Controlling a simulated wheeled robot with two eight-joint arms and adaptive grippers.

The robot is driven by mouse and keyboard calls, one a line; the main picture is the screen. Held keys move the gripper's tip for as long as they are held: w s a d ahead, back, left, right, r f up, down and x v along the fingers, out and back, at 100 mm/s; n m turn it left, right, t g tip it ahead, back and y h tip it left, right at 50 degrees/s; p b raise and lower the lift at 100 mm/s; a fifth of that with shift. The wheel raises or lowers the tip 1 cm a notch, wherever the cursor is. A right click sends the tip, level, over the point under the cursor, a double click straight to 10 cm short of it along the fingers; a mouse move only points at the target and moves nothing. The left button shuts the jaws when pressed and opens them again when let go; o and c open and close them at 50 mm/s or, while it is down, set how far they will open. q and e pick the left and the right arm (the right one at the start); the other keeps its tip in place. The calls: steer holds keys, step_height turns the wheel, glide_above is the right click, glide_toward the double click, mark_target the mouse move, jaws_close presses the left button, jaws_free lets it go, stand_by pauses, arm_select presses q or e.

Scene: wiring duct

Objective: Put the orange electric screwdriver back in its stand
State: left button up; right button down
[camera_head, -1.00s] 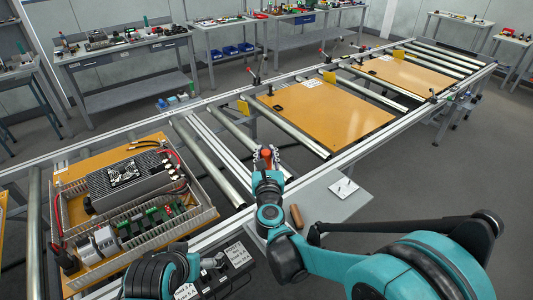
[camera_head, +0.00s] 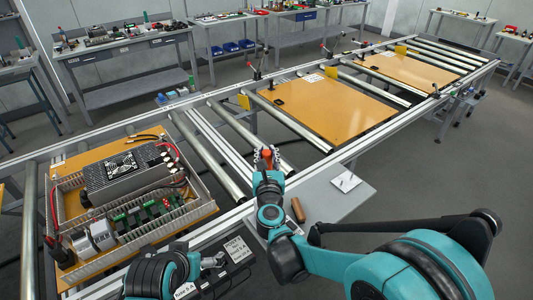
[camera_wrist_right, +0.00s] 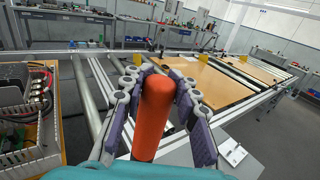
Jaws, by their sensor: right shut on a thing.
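My right gripper (camera_head: 266,155) is shut on the orange screwdriver (camera_head: 268,166). In the right wrist view the screwdriver (camera_wrist_right: 153,112) stands roughly upright between the two finger pads, its rounded orange end up; its lower part is hidden. The gripper is over the near rail of the conveyor. A small pale square plate (camera_head: 346,182) with a thin dark piece on it lies on the grey side shelf, right of the gripper; I cannot tell whether it is the stand. My left arm shows at the bottom left, but its fingers are not clear.
A brown cylinder (camera_head: 297,210) is on the grey shelf (camera_head: 322,200) beside my right arm. An orange-yellow board (camera_head: 205,209) with a power supply, ducts and wiring is at left. A black labelled box (camera_head: 238,250) is near my left arm. Conveyor rollers (camera_head: 230,151) lie beyond the gripper.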

stand_by(0.5)
steer(key=shift+f+b, duration=4.15)
steer(key=shift+f, duration=1.8)
steer(key=c, duration=1.1)
jaws_free()
steer(key=shift+o, duration=0.2)
steer(key=s, duration=1.2)
steer(key=shift+d, duration=0.25)
